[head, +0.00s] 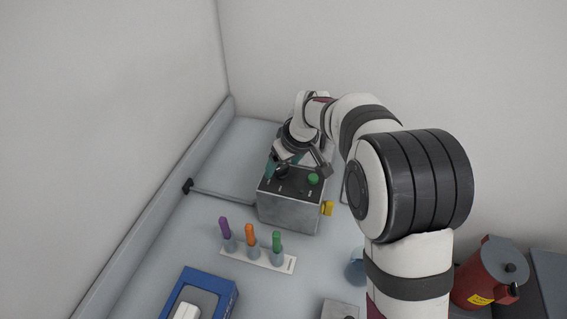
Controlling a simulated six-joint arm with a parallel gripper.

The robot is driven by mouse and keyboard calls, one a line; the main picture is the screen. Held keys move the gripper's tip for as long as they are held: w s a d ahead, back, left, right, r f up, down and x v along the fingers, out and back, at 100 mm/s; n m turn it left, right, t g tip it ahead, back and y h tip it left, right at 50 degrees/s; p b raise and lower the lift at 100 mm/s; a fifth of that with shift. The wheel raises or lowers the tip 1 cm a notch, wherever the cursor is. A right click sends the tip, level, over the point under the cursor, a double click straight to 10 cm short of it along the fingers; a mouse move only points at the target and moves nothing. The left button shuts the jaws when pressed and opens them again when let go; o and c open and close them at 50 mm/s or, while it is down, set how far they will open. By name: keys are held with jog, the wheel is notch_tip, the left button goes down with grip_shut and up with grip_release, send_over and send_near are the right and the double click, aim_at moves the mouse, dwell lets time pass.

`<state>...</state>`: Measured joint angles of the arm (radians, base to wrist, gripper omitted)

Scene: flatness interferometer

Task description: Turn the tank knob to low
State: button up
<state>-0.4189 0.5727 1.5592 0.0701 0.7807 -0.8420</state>
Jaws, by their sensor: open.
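A grey metal box (290,213) with a black top panel stands towards the back of the bench. A dark round knob (281,173) shows on the left part of the panel, and I take it for the tank knob; its pointer and the marks are too small to read. My gripper (298,172) is open over the panel, with its fingers apart. The knob shows between or just beside the fingers; I cannot tell whether they touch it. The gripper and wrist hide the back of the panel.
A green button (313,179) sits on the panel's right, and a yellow part (327,208) on the box's right side. A white rack (258,258) with purple, orange and green-topped pieces stands in front. A blue tray (228,296) is nearer, and a red canister (485,275) stands right.

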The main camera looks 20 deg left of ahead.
jog(key=shift+r, duration=0.15)
jog(key=v, duration=1.5)
jog(key=shift+s+r, duration=0.15)
jog(key=shift+r, duration=0.05)
jog(key=shift+d, duration=0.15)
jog(key=s+d+f+m+g, duration=0.1)
jog(key=s+d+f+m, duration=0.2)
jog(key=s, duration=0.6)
jog(key=s+d+f+m+g+h, duration=0.1)
jog(key=s+d+f+m, duration=0.2)
jog(key=s+d+m, duration=0.4)
jog(key=s+d+f+m+g, duration=0.1)
jog(key=s+d+f+m, duration=0.2)
jog(key=s, duration=1)
jog(key=d+m, duration=0.2)
jog(key=d, duration=0.1)
jog(key=shift+d+m+h, duration=0.25)
jog(key=shift+m+h, duration=0.05)
jog(key=shift+f, duration=0.1)
